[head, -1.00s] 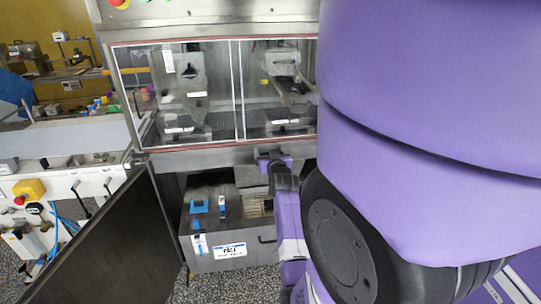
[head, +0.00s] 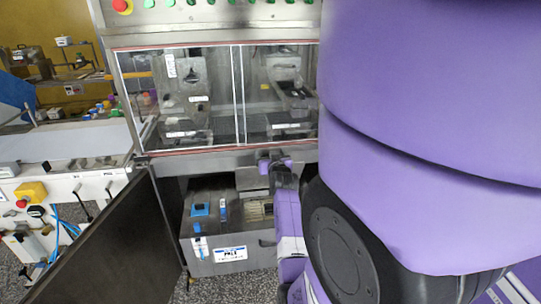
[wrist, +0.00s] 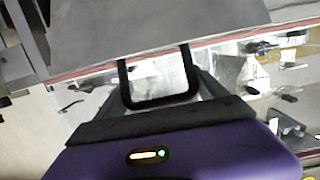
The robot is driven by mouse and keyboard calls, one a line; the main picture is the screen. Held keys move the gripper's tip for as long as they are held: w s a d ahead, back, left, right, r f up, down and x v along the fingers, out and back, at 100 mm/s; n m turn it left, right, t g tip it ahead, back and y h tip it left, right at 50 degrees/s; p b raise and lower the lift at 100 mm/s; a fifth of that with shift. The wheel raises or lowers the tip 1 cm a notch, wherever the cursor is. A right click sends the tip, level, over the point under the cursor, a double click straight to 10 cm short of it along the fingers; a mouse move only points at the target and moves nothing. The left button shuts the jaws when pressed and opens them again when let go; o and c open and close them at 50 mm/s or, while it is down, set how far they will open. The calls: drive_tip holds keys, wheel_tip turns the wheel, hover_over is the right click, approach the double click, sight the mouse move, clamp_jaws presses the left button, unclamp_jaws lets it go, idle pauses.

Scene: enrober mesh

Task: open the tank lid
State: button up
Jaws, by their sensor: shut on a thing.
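The tank (head: 215,268) is a grey metal box with a white label, low inside the open cabinet. In the head view its lid (head: 252,179) shows as a grey plate standing raised at the back of the tank, above an opening with a pale grid. In the wrist view the lid is a broad grey plate (wrist: 150,25) with a black U-shaped handle (wrist: 160,101) at its edge. My gripper (wrist: 165,112) is shut on this handle; its fingertips are mostly hidden. In the head view my purple wrist (head: 276,164) is beside the raised lid.
The dark cabinet door (head: 115,245) stands open at the left. A clear-windowed enclosure (head: 215,95) is above the tank. Blue-marked fittings (head: 200,209) sit on the tank's left top. A white bench (head: 75,143) stands farther left.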

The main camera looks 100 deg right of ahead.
drive_tip(key=shift+w+a+f, duration=0.1)
drive_tip(key=shift+w+f, duration=0.2)
drive_tip(key=shift+f, duration=0.15)
drive_tip(key=o, duration=1.8)
drive_tip(key=shift+s+r, duration=0.1)
drive_tip(key=shift+r, duration=0.05)
drive_tip(key=shift+r, duration=0.1)
drive_tip(key=shift+s, duration=0.1)
drive_tip(key=a+r, duration=0.1)
drive_tip(key=a, duration=0.6)
drive_tip(key=shift+s+a+r+b, duration=0.2)
drive_tip(key=shift+s+a+b, duration=0.05)
drive_tip(key=shift+b, duration=0.15)
